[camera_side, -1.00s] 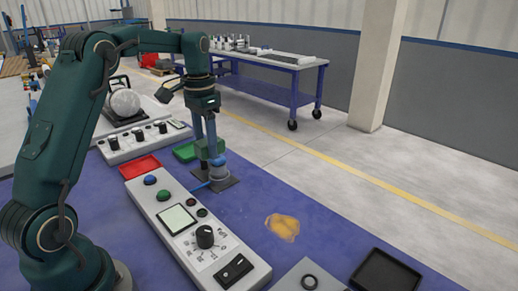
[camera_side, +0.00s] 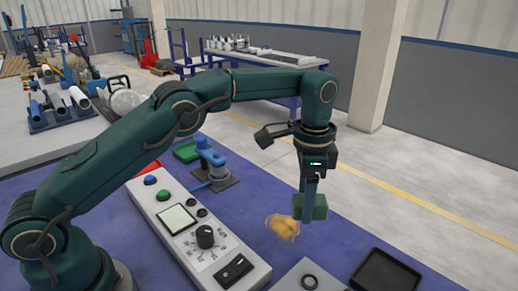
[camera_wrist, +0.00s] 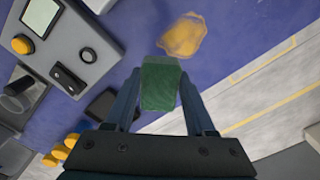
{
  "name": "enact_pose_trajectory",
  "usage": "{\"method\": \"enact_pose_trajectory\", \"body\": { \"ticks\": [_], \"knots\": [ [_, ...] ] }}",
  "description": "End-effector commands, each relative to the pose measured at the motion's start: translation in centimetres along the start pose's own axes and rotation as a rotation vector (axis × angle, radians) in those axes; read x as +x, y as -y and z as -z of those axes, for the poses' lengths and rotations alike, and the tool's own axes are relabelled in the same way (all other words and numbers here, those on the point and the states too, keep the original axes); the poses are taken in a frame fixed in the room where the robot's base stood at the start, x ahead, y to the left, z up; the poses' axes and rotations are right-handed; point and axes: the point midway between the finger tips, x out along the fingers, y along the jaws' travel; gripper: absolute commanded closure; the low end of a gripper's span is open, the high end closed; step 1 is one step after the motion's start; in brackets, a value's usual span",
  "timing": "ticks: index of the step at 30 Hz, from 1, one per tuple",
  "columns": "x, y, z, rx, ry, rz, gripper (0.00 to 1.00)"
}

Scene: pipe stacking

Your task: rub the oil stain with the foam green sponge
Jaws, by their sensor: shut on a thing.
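My gripper (camera_side: 311,200) is shut on the green sponge (camera_side: 319,207), above the purple table. In the wrist view the sponge (camera_wrist: 160,84) sits between the two fingers of my gripper (camera_wrist: 160,90). The oil stain (camera_side: 281,227) is a yellow-brown patch on the table, just left of the sponge in the side view. In the wrist view the stain (camera_wrist: 182,36) lies beyond the sponge's far end, uncovered. The sponge appears raised off the table; its exact height is hard to tell.
A control box with knobs and buttons (camera_side: 165,213) lies left of the stain. A blue device on a dark base (camera_side: 213,170) stands behind. A black tray (camera_side: 385,272) and a grey panel (camera_side: 296,280) are at the front right. Table around the stain is clear.

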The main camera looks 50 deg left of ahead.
Motion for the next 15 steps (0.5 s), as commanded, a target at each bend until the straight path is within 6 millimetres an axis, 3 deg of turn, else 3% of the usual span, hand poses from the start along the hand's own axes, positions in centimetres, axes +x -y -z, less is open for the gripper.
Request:
{"method": "enact_pose_trajectory", "body": {
  "ticks": [15],
  "knots": [
    [4.4, 0.0, -0.1, -0.002, 0.003, -0.002, 0.90]
  ]
}}
